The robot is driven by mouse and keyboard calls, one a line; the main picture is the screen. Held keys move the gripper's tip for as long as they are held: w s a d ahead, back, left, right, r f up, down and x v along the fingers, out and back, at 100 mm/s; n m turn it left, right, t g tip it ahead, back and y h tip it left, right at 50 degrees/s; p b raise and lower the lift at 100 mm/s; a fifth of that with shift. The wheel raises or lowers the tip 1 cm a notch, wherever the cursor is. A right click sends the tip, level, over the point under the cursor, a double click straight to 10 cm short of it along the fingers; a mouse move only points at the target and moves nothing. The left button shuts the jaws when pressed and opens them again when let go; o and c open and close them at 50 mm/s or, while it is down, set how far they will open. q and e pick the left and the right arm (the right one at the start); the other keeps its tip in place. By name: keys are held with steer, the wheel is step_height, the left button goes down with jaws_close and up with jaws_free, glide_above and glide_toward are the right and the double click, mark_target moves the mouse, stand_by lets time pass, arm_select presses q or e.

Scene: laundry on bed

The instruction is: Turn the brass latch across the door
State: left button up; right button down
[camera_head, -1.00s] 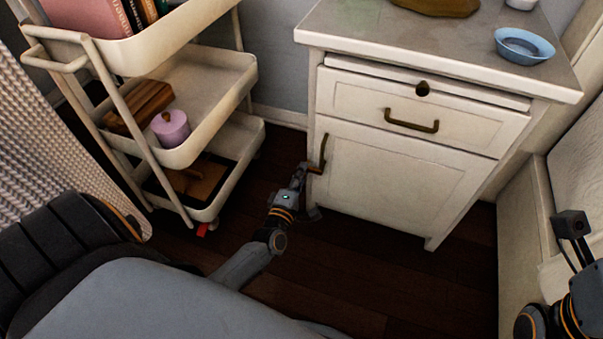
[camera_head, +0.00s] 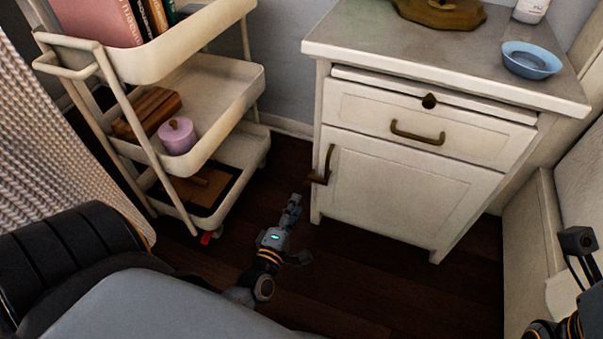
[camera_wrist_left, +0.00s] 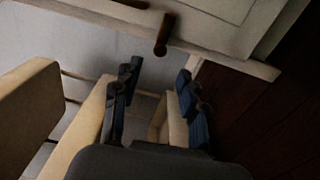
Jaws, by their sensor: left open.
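The brass latch (camera_head: 318,178) is a short dark lever at the left edge of the white cabinet door (camera_head: 405,195). It sticks out leftward across the cabinet's edge, beside the foot of an upright brass bar on the door. In the left wrist view the latch (camera_wrist_left: 163,36) hangs beyond my fingertips, a little right of the middle. My left gripper (camera_head: 293,207) is low over the floor, below and left of the latch and apart from it. In the left wrist view its two fingers (camera_wrist_left: 158,75) are spread, with nothing held.
A cream three-tier cart (camera_head: 235,95) stands left of the cabinet, with a gap of dark floor (camera_head: 345,270) between. A drawer with a brass handle (camera_head: 418,135) is above the door. A blue bowl (camera_head: 531,62) sits on the top. A bed side closes off the right.

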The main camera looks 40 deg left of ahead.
arm_select(q)
steer(key=shift+v, duration=1.5)
